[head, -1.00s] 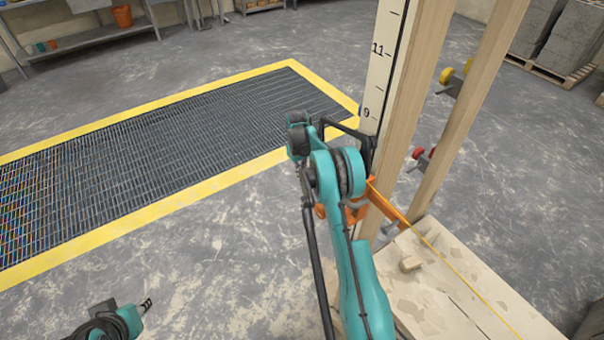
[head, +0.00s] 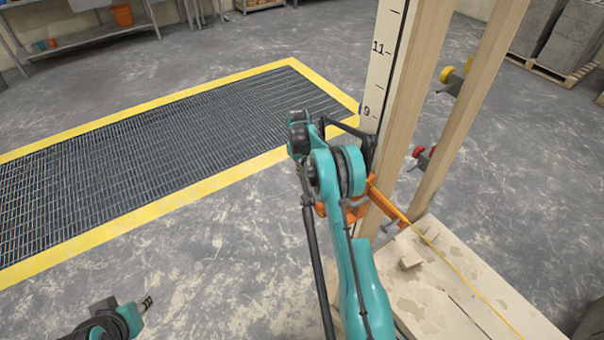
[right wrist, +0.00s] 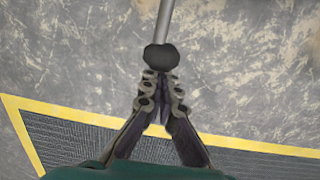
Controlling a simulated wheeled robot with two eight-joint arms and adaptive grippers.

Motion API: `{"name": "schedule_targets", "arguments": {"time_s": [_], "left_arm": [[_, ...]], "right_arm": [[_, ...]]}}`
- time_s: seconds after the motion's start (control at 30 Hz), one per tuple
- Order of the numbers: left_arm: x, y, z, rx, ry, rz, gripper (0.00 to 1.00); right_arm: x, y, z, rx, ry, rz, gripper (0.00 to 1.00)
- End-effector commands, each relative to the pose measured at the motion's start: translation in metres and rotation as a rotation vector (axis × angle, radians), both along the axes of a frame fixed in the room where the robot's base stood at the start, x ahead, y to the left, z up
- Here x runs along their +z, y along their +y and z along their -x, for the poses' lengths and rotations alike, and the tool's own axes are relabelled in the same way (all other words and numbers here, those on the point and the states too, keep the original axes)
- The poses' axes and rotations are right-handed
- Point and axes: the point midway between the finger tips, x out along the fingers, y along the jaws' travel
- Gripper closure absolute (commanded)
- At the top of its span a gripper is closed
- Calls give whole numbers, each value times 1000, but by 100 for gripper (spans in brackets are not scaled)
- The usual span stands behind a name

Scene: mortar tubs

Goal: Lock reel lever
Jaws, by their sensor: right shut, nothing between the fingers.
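The lever shows in the right wrist view as a grey rod with a dark round knob (right wrist: 160,57). My right gripper (right wrist: 161,80) is shut and empty, its fingertips right at the near side of the knob. Whether they touch it, I cannot tell. In the head view my teal right arm reaches the front wooden post and hides most of the reel. An orange bracket (head: 388,201) is on that post, with a yellow line (head: 455,264) running from it to the lower right. My left gripper (head: 147,304) is at the bottom left, away from the post; its jaws are too small to read.
The front post (head: 412,90) carries a number scale (head: 384,62). A rear post (head: 470,105) holds a yellow clamp (head: 446,75) and a red clamp (head: 418,153). A pale wooden board (head: 480,290) lies at the base. A yellow-edged floor grate (head: 170,150) is on the left.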

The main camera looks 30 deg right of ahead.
Motion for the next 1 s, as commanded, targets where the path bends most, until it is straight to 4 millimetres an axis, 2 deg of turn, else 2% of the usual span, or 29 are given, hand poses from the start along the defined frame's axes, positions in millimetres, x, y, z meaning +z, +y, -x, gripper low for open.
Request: {"name": "schedule_targets", "arguments": {"time_s": [0.37,0.7,1.0], "left_arm": [[1,0,0,0,0,0,68],[8,0,0,0,0,0,68],[8,0,0,0,0,0,68]], "right_arm": [[1,0,0,0,0,0,100],[15,0,0,0,0,0,100],[16,0,0,0,0,0,100]]}}
